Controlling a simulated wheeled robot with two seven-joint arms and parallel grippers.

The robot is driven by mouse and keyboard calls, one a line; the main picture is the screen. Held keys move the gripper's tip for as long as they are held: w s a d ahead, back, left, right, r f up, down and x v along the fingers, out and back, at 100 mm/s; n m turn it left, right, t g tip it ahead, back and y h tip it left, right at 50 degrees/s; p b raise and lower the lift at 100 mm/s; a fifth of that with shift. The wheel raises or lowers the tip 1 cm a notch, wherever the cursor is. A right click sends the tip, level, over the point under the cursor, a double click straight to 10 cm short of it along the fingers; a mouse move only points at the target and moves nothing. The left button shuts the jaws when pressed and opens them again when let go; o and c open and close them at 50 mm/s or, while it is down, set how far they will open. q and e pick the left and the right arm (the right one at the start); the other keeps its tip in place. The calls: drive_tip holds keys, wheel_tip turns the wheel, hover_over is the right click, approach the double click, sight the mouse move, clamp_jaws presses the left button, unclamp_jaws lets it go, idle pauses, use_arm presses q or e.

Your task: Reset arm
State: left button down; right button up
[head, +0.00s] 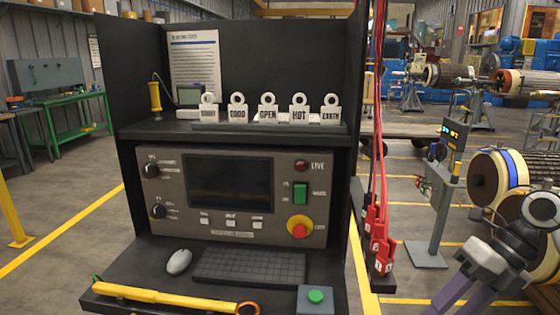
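My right gripper (462,300) is at the lower right, in front of the floor and to the right of the console. Its two purple-grey fingers point down and left and stand apart. I see nothing between them, but their tips run to the bottom edge of the picture. My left gripper is not in view. The console (235,198) has a dark screen, knobs, a green switch (300,193) and a red stop button (299,227) on a yellow base.
White tags (268,110) stand in a row on the console shelf. Red clips (380,240) hang on the console's right side. A yellow-handled tool (165,296) and a green button box (315,298) lie at the front edge. Rotors (495,182) and a grey post (440,200) stand at right.

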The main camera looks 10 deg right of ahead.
drive_tip(key=s+f+m+g+y, duration=0.1)
drive_tip(key=s+f+m+y, duration=0.2)
drive_tip(key=f, duration=0.7)
drive_tip(key=w+d+f+m+t+h, duration=0.3)
drive_tip(key=w+d+m+t+h, duration=0.4)
drive_tip(key=w+d+m, duration=0.55)
drive_tip(key=w+d+r+m+t+h, duration=0.4)
drive_tip(key=w+d+r+m, duration=0.15)
drive_tip(key=r+m, duration=0.2)
drive_tip(key=w+d+r+m+t+h, duration=0.45)
drive_tip(key=d+r+m, duration=0.2)
drive_tip(key=r, duration=0.25)
drive_tip(key=s+a+f+g+y, duration=0.25)
drive_tip(key=s+a+f, duration=0.35)
drive_tip(key=a+f, duration=0.6)
drive_tip(key=s+a+f+g+y, duration=0.1)
drive_tip(key=s+a+f+y, duration=0.3)
drive_tip(key=a+f, duration=0.85)
drive_tip(key=s+a+f+m+g+y, duration=0.1)
drive_tip(key=s+a+f, duration=0.4)
drive_tip(key=s+a, duration=0.4)
drive_tip(key=s+a+f+m+g+y, duration=0.1)
drive_tip(key=s+a+f, duration=0.4)
drive_tip(key=s+a, duration=0.5)
drive_tip(key=s+m+g, duration=0.1)
drive_tip(key=s, duration=0.2)
drive_tip(key=shift+a+f, duration=0.15)
drive_tip(key=shift+f, duration=0.1)
